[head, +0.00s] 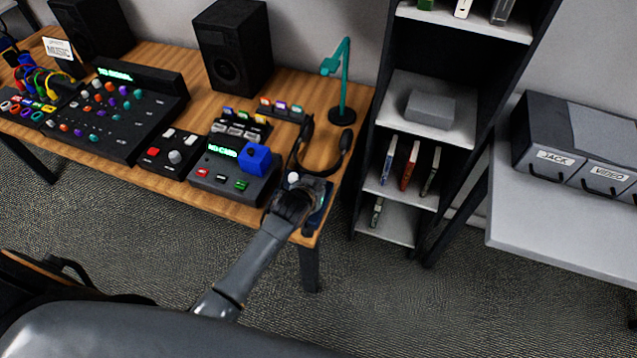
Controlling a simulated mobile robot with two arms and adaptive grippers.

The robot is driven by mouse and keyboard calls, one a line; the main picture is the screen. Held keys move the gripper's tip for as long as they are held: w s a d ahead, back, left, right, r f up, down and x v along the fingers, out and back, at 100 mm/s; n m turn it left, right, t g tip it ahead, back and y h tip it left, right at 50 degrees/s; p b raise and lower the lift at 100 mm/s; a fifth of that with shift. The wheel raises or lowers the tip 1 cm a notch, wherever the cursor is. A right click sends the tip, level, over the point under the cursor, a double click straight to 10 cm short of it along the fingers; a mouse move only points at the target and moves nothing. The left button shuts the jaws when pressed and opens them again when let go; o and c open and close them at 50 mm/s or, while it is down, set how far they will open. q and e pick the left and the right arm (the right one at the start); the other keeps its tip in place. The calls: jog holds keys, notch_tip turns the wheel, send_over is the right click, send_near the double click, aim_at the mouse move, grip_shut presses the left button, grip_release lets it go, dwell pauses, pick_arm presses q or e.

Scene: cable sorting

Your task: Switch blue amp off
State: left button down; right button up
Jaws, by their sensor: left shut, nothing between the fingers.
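A small dark box with a blue edge (320,207) lies at the right front corner of the wooden desk; it may be the blue amp. My left gripper (297,192) is shut and empty, and reaches over this box. The gripper covers much of the box, and I cannot tell whether it touches it. A pale round knob (293,177) shows just beyond the fingers. The switch and its position cannot be made out. My right gripper is not in view.
Black headphones (325,160) lie just behind the box. A dark device with a blue block (255,158) stands to its left. A teal lamp (341,85), speakers (232,45) and a mixer (120,105) stand on the desk (190,195). Shelves (400,212) rise to the right.

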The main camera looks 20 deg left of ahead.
pick_arm(q)
jog(key=shift+w, duration=0.1)
jog(key=shift+w+r, duration=0.2)
jog(key=shift+w, duration=0.5)
jog(key=shift+r+p, duration=0.25)
jog(key=shift+p, duration=0.1)
jog(key=r+p, duration=0.2)
jog(key=r, duration=0.1)
jog(key=r+p, duration=0.1)
jog(key=p, duration=0.1)
jog(key=shift+w+r, duration=0.25)
jog(key=shift+s+r+b, duration=0.2)
jog(key=shift+s+b, duration=0.15)
jog(key=shift+s, duration=0.25)
jog(key=s+r, duration=0.5)
jog(key=r, duration=0.1)
jog(key=shift+r, duration=0.25)
